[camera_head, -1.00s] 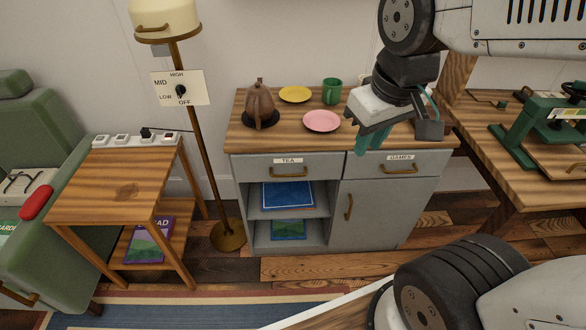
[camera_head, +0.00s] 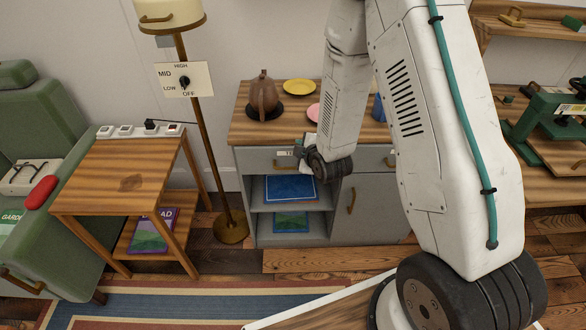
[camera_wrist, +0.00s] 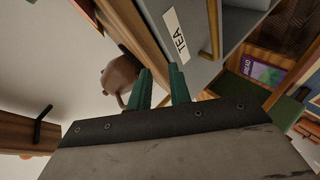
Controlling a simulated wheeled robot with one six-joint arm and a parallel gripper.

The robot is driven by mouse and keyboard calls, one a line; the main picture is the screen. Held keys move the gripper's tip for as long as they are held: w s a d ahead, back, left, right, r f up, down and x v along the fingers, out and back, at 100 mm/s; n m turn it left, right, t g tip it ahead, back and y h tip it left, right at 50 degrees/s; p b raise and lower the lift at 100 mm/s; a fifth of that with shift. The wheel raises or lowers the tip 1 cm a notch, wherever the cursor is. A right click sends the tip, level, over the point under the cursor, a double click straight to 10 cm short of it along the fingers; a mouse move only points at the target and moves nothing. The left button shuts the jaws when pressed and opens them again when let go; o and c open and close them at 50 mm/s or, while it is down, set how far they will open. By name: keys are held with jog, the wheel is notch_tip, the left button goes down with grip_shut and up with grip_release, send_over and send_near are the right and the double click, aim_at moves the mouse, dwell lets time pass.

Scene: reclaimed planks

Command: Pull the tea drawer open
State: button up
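The tea drawer (camera_head: 256,160) is the grey upper-left drawer of the cabinet and looks shut. Its TEA label shows in the wrist view (camera_wrist: 177,34), where the grey drawer front (camera_wrist: 192,62) carries a brass bar handle (camera_wrist: 214,30). My gripper (camera_wrist: 161,72) has two green fingers standing apart with nothing between them. In the wrist view the fingers are below the label and left of the handle, not around it.
A brown teapot (camera_head: 263,92) and a yellow plate (camera_head: 300,87) stand on the cabinet top (camera_head: 243,126). A pink plate (camera_head: 313,112) is partly hidden by my arm. An open shelf with a blue book (camera_head: 289,187) is below the drawer. A floor lamp (camera_head: 200,120) and side table (camera_head: 130,182) stand left.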

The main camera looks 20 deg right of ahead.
aim_at(294, 168)
jog(key=s+f+n+t, duration=0.3)
jog(key=s+f+n, duration=0.15)
jog(key=f, duration=0.55)
jog(key=shift+t+y, duration=0.3)
jog(key=shift+w+a+f, duration=0.15)
jog(key=shift+w+a, duration=0.05)
jog(key=shift+w, duration=0.95)
jog(key=shift+w+a+f, duration=0.15)
jog(key=shift+w+a, duration=0.05)
jog(key=shift+w, duration=1)
jog(key=shift+w+a+f, duration=0.15)
jog(key=shift+w+a, duration=0.05)
jog(key=shift+w, duration=0.95)
grip_shut()
